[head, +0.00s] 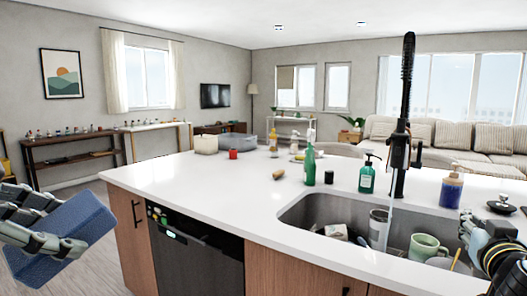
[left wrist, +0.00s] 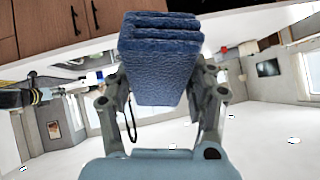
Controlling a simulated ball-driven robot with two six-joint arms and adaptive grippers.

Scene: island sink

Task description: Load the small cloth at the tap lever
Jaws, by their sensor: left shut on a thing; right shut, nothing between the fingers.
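A folded blue cloth (head: 72,238) is at the left edge of the head view, in front of the island's left end. My left gripper (head: 50,228) is shut on it; the left wrist view shows the layered cloth (left wrist: 160,65) between the two fingers (left wrist: 160,95). The tall black tap (head: 401,125) stands behind the sink, with a small lever (head: 417,155) on its right side. A thin stream of water falls from it into the sink. My right gripper (head: 468,228) is shut and empty by the sink's right side, far from the cloth.
The sink (head: 310,212) holds a green mug (head: 425,247), a grey cup (head: 379,228) and other dishes.

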